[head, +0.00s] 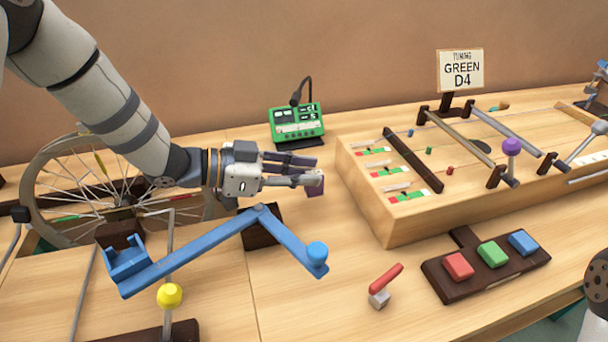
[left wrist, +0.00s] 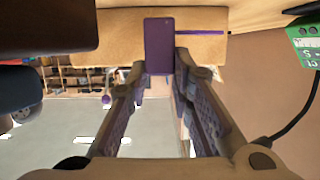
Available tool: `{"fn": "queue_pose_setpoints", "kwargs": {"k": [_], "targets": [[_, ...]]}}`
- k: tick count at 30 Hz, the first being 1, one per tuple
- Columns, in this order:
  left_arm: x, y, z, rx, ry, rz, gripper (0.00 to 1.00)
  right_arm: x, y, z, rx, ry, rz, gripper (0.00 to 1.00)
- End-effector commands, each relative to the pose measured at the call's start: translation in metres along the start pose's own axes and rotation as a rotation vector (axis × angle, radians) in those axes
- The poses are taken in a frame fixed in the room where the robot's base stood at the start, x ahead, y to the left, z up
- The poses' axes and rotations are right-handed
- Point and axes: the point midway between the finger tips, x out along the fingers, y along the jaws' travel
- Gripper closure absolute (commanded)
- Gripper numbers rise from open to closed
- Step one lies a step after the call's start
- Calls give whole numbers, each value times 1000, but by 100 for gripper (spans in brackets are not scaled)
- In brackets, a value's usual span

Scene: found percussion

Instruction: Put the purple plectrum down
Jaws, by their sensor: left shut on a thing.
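The purple plectrum (head: 315,189) is a small flat dark purple piece at the tips of my left gripper (head: 318,176). The gripper is shut on it and holds it above the table, left of the big wooden string box. In the left wrist view the plectrum (left wrist: 158,44) sticks out past the fingertips (left wrist: 161,70) as an upright rectangle. Part of its lower end is hidden between the fingers. My right gripper is not in view; only a piece of what looks like my right arm shows at the lower right edge.
The wooden string box (head: 390,222) stands to the right. A blue lever arm (head: 205,248) lies below my left gripper. A green tuner (head: 297,122) is behind it. A red-handled tool (head: 386,284) and a three-button block (head: 455,287) lie in front. Bare table (head: 345,262) lies between.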

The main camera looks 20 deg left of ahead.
Motion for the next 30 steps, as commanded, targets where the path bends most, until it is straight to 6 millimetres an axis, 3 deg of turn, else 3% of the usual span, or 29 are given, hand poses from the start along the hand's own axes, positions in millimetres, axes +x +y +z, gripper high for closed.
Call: {"fn": "queue_pose_setpoints", "kwargs": {"k": [1,7,21,22,24,30], "targets": [[2,0,8,-4,-1,0,100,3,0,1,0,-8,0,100],[2,0,4,2,2,-1,100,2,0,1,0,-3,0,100],[6,0,16,2,0,0,100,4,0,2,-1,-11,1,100],[6,0,16,1,0,0,75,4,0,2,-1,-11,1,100],[6,1,16,1,-1,0,59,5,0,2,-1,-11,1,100],[6,1,18,0,-4,1,59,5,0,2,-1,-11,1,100]]}}
